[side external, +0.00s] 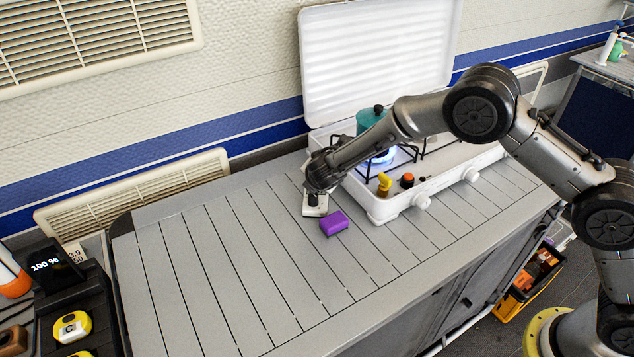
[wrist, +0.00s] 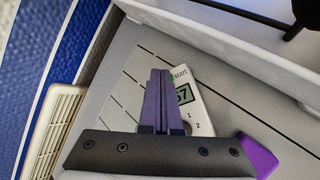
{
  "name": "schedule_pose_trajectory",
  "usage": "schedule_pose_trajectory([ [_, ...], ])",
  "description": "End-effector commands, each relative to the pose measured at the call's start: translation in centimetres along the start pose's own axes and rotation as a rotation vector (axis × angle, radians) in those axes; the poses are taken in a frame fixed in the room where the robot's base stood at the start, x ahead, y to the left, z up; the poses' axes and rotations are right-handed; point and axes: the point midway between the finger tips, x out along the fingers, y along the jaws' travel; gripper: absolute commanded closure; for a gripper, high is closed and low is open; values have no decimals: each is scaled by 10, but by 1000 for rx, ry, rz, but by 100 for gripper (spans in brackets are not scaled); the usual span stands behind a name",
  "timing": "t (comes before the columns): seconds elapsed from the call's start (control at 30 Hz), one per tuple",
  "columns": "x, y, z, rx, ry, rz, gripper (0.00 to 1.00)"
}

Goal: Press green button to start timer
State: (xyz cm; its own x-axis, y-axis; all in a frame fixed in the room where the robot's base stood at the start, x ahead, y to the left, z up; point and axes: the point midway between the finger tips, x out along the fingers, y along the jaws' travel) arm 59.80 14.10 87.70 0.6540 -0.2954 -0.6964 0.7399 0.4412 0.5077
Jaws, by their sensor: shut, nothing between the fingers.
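The timer (side external: 314,209) is a small white device lying on the grey slatted counter, mostly covered by my gripper in the side view. In the wrist view the timer (wrist: 197,112) shows the word "start", a dark display partly reading "57", and the marks 1 and 2. A sliver of the green button (wrist: 171,74) shows beside "start", just right of my fingertips. My gripper (wrist: 159,72) is shut and empty, its fingers over the timer's left part. In the side view my gripper (side external: 313,192) is right at the timer; I cannot tell whether it touches.
A purple block (side external: 334,223) lies just in front of the timer and also shows in the wrist view (wrist: 258,157). A white stove (side external: 388,209) with raised lid, teal pot (side external: 366,119) and yellow shaker (side external: 384,184) stands to the right. The counter's left is clear.

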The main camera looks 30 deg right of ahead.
Motion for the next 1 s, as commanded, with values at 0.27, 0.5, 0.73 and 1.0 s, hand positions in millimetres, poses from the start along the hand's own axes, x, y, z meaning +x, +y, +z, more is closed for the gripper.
schedule_pose_trajectory([
  [0.27, -7, 5, 5, 0, 0, 0, 100],
  [0.5, -11, 7, 8, 0, 0, -1, 100],
  [0.73, -12, 8, 8, 0, 0, 0, 100],
  [1.0, -28, 20, 20, 2, 0, 1, 100],
])
